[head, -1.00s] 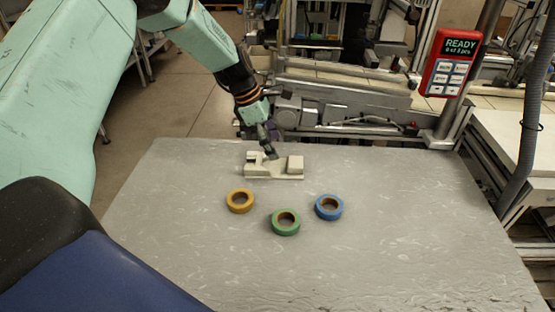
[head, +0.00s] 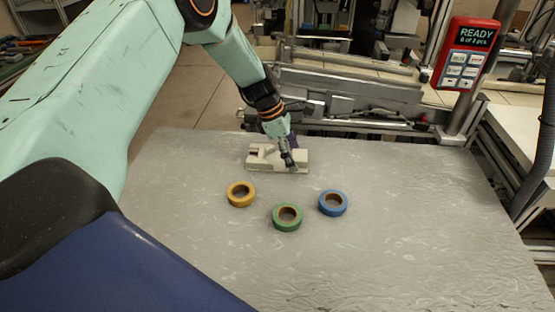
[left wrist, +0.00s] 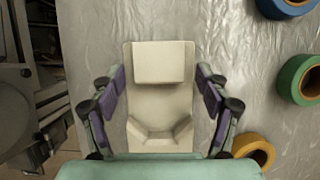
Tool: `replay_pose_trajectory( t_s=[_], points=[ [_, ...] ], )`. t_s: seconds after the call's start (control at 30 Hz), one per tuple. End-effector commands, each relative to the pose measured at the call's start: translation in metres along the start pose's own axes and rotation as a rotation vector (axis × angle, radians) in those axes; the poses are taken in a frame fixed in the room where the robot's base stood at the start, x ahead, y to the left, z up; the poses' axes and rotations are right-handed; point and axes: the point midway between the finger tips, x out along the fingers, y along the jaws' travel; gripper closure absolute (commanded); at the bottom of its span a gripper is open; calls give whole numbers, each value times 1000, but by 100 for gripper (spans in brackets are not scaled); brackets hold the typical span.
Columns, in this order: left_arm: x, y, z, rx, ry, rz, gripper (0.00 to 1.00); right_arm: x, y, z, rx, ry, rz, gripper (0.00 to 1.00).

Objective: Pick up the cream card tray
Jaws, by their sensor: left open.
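The cream card tray (head: 264,160) lies on the grey table near its far edge in the head view. It fills the middle of the left wrist view (left wrist: 160,100), with a raised block at one end and angled walls at the other. My left gripper (head: 290,162) is over the tray in the head view, hiding part of its right half. In the left wrist view the open fingers (left wrist: 161,98) stand on both sides of the tray, with gaps between the pads and its edges. My right gripper is not in view.
Yellow (head: 241,194), green (head: 287,217) and blue (head: 333,203) tape reels lie flat in front of the tray. A red panel (head: 466,54) reading READY stands on a post at the back right. The near and right parts of the table (head: 430,240) are clear.

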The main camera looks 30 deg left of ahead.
Motion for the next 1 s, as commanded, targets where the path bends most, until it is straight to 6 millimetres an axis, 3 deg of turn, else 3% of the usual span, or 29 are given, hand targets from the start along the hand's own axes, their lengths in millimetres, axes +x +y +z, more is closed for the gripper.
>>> replay_pose_trajectory(
  t_s=[0.13, 0.83, 1.0],
  points=[
    [0, 1, 1, -1, 0, 0, 26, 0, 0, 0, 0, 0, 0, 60],
    [0, 2, 1, 0, 0, 0, 86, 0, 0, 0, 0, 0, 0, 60],
    [0, 2, 1, 0, 0, 0, 86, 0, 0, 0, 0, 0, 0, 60]
  ],
)
